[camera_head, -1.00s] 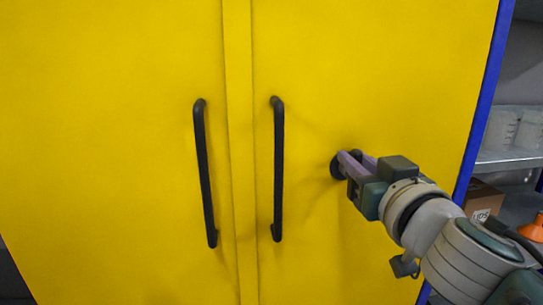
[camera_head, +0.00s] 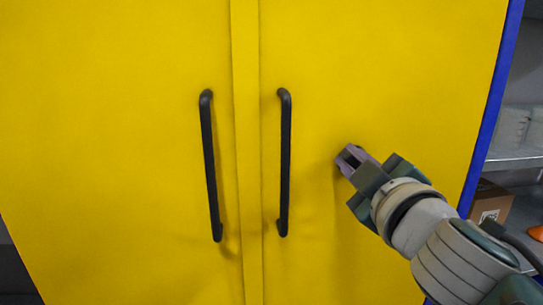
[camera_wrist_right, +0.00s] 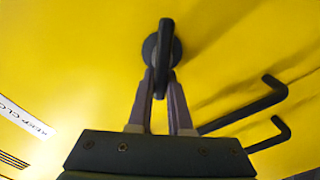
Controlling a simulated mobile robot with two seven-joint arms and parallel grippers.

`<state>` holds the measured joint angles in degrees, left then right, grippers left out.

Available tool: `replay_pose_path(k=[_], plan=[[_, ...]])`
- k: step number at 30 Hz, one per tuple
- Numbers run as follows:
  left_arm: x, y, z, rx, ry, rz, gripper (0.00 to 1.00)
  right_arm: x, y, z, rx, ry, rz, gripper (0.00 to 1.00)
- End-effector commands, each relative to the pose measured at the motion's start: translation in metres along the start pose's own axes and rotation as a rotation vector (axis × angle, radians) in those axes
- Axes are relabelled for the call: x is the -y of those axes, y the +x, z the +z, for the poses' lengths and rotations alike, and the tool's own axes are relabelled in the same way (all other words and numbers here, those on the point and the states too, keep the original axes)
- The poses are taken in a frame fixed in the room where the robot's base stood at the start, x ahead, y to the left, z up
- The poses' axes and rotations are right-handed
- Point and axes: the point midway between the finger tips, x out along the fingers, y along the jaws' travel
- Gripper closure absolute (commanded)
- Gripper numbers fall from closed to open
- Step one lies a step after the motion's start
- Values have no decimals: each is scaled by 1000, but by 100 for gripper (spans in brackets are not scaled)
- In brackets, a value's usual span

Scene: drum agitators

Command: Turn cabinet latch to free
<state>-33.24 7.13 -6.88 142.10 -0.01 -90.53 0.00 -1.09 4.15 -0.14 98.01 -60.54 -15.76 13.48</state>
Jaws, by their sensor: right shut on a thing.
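The cabinet latch (camera_wrist_right: 165,45) is a black lever on a round black base, set on the yellow cabinet's right door (camera_head: 400,70). My right gripper (camera_head: 349,158) is at the latch, to the right of the door handles. In the right wrist view its purple-grey fingers (camera_wrist_right: 162,82) stand on both sides of the lever and are shut on it. The lever points up and down in that view. In the head view the fingers and wrist hide most of the latch. My left gripper is not in view.
Two black vertical bar handles, left (camera_head: 211,165) and right (camera_head: 285,163), stand out from the cabinet doors. A blue upright (camera_head: 490,110) edges the cabinet's right side. Beyond it are shelves with white containers (camera_head: 511,128) and a cardboard box (camera_head: 491,202).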

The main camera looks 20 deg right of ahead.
Motion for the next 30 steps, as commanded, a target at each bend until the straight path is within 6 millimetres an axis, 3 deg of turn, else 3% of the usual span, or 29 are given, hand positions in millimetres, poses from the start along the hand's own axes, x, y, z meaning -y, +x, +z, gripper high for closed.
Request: replay_pose_path(k=[18,30], plan=[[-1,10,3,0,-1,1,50,13,0,4,0,-537,0,100],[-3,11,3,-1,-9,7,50,16,0,6,0,-691,0,100]])
